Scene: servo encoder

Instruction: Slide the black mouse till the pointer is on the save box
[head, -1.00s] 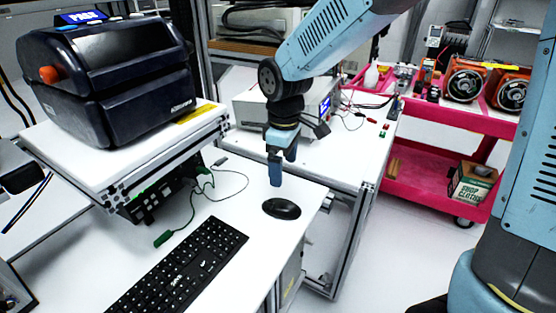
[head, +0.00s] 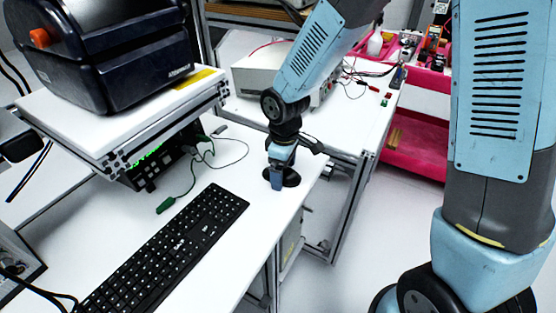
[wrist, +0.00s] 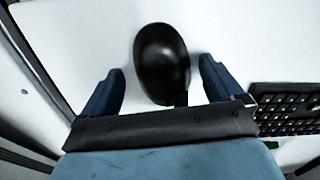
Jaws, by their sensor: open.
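The black mouse (head: 291,178) lies on the white desk near its right edge, partly hidden behind my gripper in the head view. My gripper (head: 277,183) is open above the desk, pointing down at the mouse. In the wrist view the mouse (wrist: 162,62) lies between and ahead of the two blue fingers of my gripper (wrist: 160,85), with white desk showing on both sides. I cannot tell how high the fingertips are above the desk. No screen, pointer or save box is in view.
A black keyboard (head: 165,250) lies left of the mouse, and its end (wrist: 285,108) shows in the wrist view. A green-tipped cable (head: 172,203) lies behind it. A dark printer (head: 110,50) stands on a raised shelf at left. The desk's edge is close right of the mouse.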

